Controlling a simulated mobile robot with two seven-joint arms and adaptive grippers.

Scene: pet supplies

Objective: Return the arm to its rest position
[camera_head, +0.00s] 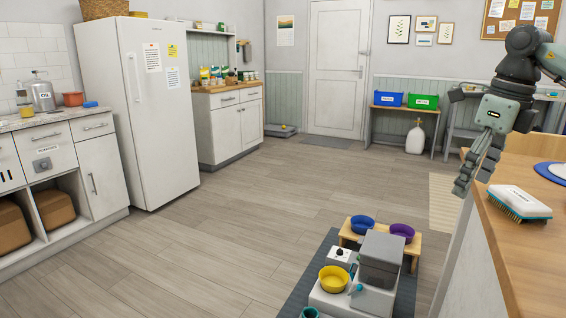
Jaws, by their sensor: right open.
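My right arm comes in from the right edge. Its gripper (477,168) hangs with the fingers pointing down beside the front end of the wooden counter (541,262). The gripper is open, and nothing shows between its fingers. A white brush (518,201) with teal and tan bristles lies on the counter to the right of the gripper, apart from it. My left gripper is not in view.
Below is a dark mat (313,262) with a wooden bowl stand (414,247), a blue bowl (362,224), a purple bowl (402,231) and a yellow bowl (334,279). A fridge (146,110) stands left. The middle floor is clear.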

